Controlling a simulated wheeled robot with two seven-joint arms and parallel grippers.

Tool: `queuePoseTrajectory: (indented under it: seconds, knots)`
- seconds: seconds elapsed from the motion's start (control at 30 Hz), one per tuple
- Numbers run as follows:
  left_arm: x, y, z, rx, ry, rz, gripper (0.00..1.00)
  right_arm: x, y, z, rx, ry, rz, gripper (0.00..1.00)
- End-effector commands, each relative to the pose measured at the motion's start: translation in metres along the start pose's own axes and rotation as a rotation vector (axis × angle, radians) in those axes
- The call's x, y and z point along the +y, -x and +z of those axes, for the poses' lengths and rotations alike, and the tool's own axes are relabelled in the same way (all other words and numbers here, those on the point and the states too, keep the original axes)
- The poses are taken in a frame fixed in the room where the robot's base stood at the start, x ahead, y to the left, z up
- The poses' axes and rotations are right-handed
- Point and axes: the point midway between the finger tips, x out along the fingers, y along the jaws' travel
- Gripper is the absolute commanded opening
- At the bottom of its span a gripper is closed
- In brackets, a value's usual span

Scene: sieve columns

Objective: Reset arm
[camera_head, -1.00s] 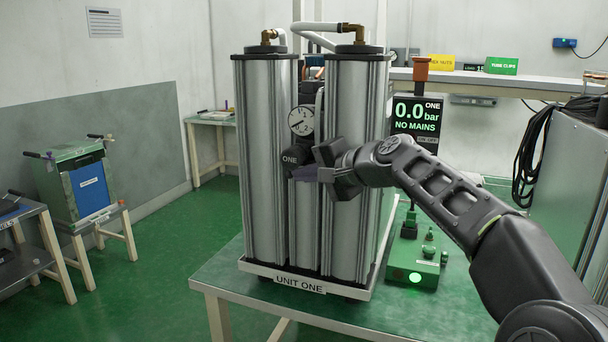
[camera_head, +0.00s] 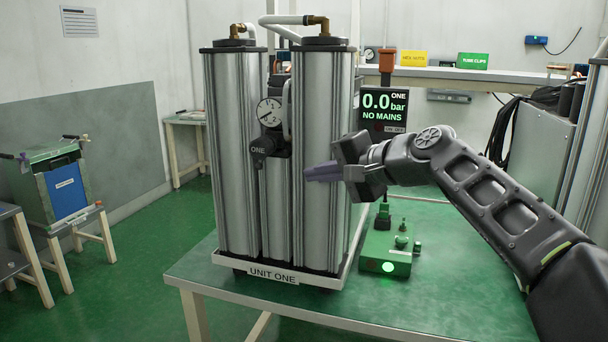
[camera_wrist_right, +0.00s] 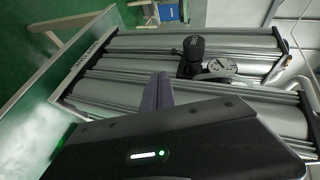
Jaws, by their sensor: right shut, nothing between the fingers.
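My right gripper (camera_head: 322,171) is in front of the right-hand column of the sieve unit, its purple fingers shut and empty and pointing left. The fingers also show in the right wrist view (camera_wrist_right: 158,97), with the columns beyond them. The sieve unit (camera_head: 232,150) stands upright on the green table, with tall silver columns and a "UNIT ONE" label. A round gauge (camera_head: 269,112) and a black knob marked "ONE" (camera_head: 265,148) sit between the columns, to the left of the fingers and apart from them. My left gripper is not in view.
A display (camera_head: 384,108) reads 0.0 bar, NO MAINS. A green box (camera_head: 388,250) with a lit green lamp stands on the green table (camera_head: 440,300) right of the unit. A green case with a blue panel (camera_head: 68,190) stands far left. A back bench (camera_head: 450,74) holds labelled bins.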

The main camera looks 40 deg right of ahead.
Motion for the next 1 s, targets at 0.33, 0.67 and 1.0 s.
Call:
queuePoseTrajectory:
  seconds: [0.33, 0.67, 1.0]
  knots:
    - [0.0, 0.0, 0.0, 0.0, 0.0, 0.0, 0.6, 0.0, 0.004, 0.0, 0.0, -0.001, 0.0, 0.0]
    - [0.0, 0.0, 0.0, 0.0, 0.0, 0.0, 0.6, 0.001, 0.002, 0.001, -0.001, 0.0, 0.003, 0.0]
    - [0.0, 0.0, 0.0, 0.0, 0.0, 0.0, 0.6, 0.075, -0.091, 0.033, -0.056, 0.058, 0.155, 0.0]
